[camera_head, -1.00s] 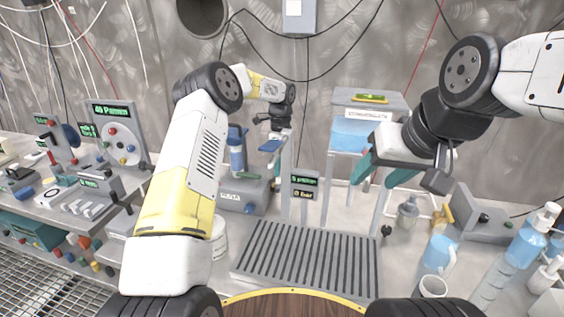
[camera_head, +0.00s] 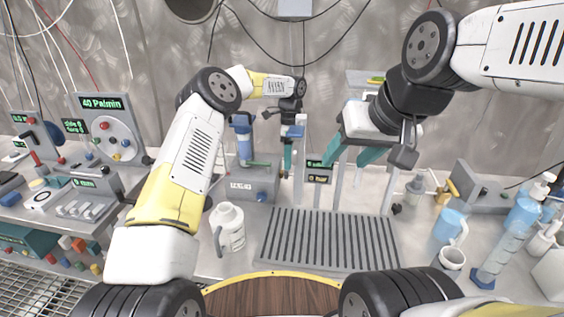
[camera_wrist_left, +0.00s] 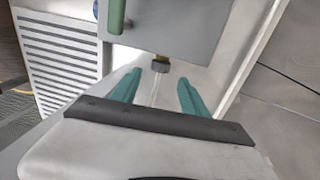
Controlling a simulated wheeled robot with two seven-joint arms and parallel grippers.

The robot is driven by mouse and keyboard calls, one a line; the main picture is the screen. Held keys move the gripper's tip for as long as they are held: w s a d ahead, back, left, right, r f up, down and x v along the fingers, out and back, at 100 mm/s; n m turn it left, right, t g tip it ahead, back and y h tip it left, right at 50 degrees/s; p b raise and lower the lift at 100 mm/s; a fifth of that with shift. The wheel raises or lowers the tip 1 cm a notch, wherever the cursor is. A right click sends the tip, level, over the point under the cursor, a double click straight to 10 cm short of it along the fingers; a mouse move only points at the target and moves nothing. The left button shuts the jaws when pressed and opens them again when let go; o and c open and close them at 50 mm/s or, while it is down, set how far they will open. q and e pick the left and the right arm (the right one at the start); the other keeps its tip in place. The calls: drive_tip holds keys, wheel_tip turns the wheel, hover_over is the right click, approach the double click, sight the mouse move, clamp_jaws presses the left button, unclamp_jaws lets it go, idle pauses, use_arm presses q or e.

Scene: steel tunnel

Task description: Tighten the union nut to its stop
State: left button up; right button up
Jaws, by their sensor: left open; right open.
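The union nut (camera_wrist_left: 161,67) is a small dark grey ring under a brass-coloured stub in the left wrist view. A clear tube (camera_wrist_left: 155,91) runs from it towards my left gripper. My left gripper (camera_head: 294,158) is open; its teal fingertips (camera_wrist_left: 158,82) lie on either side of the nut and tube in the wrist view, with visible gaps. I cannot tell if the tips are level with the nut. In the head view I cannot make out the nut beside the grey unit (camera_head: 240,187). My right gripper (camera_head: 352,158) is open and empty, further right, in front of the back stand.
A blue filter housing (camera_head: 243,140) and green handle (camera_head: 258,163) sit by the grey unit. A small display post (camera_head: 318,172) stands between my grippers. A white jug (camera_head: 229,228), slatted grate (camera_head: 328,240) and bottles (camera_head: 525,208) occupy the bench.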

sight(286, 174)
use_arm(q)
drive_tip(key=f, duration=0.5)
drive_tip(key=shift+s+a+f, duration=0.15)
drive_tip(key=shift+s+f, duration=0.05)
drive_tip(key=shift+s, duration=0.1)
drive_tip(key=shift+w, duration=0.1)
clamp_jaws()
